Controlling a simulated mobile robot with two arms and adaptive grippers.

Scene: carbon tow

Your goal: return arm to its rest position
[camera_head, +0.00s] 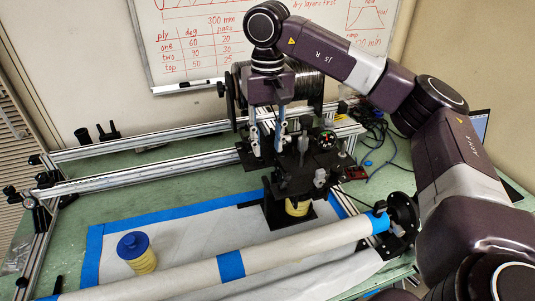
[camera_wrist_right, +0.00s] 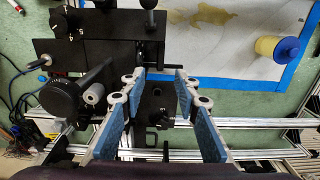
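My right arm (camera_head: 384,83) reaches in from the right side of the head view, arching over the bench. Its wrist is high at the middle, in front of the whiteboard. My right gripper (camera_head: 267,138) points down over the black fixture (camera_head: 300,174) on the aluminium rails. In the right wrist view the gripper (camera_wrist_right: 161,74) is open, its blue-padded fingers apart. Nothing shows held between them; black plates of the fixture lie beneath. I cannot tell the exact gap between fingertips and fixture. My left arm and left gripper are not in view.
A yellow spool with a blue top (camera_head: 134,245) stands on a white sheet edged in blue tape (camera_head: 190,229). A long pale tube (camera_head: 275,252) crosses the front. Aluminium rails (camera_head: 150,178) span the green bench. Cables (camera_head: 375,150) lie at the right.

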